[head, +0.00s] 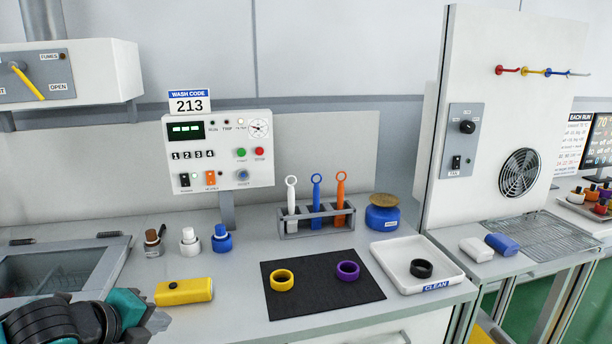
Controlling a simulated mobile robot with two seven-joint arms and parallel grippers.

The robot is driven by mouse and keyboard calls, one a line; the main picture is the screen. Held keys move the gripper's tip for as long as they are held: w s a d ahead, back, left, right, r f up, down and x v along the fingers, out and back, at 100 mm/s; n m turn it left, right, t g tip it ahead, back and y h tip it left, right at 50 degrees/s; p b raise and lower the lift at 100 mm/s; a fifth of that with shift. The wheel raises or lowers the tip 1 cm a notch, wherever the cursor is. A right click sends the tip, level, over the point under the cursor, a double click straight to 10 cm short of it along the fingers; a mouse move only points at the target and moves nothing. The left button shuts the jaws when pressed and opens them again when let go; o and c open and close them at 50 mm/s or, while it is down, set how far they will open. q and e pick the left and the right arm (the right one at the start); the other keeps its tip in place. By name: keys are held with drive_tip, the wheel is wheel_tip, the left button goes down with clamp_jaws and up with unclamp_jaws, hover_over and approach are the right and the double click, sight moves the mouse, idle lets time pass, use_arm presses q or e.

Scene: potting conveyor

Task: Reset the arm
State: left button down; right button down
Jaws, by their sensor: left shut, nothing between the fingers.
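My left gripper (158,321) shows at the lower left edge of the bench, low in the head view. It is shut and empty, and part of it is cut off by the lower frame edge. A yellow block-like device (184,291) lies on the bench just beyond and to the right of its fingertips; I cannot tell the exact gap. My right gripper is not in view.
A black mat (322,303) holds a yellow ring (281,280) and a purple ring (348,271). A white CLEAN tray (388,252) holds a black ring (420,268). Small bottles (190,243), a tool rack (318,223) and a control panel (217,150) stand behind.

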use_arm(q)
drive_tip(key=s+d+f+n+t+h, duration=0.1)
drive_tip(key=s+d+f+n, duration=0.25)
drive_tip(key=f+n, duration=0.25)
drive_tip(key=s+d+f+n+h, duration=0.1)
drive_tip(key=s+d+f+n, duration=0.1)
drive_tip(key=d+f+n, duration=0.35)
drive_tip(key=s+a+f+n+y, duration=0.2)
drive_tip(key=s+f+n, duration=0.8)
drive_tip(key=s+n, duration=0.1)
drive_tip(key=shift+s+f+y, duration=0.2)
drive_tip(key=shift+s+y, duration=0.15)
drive_tip(key=shift+y, duration=0.05)
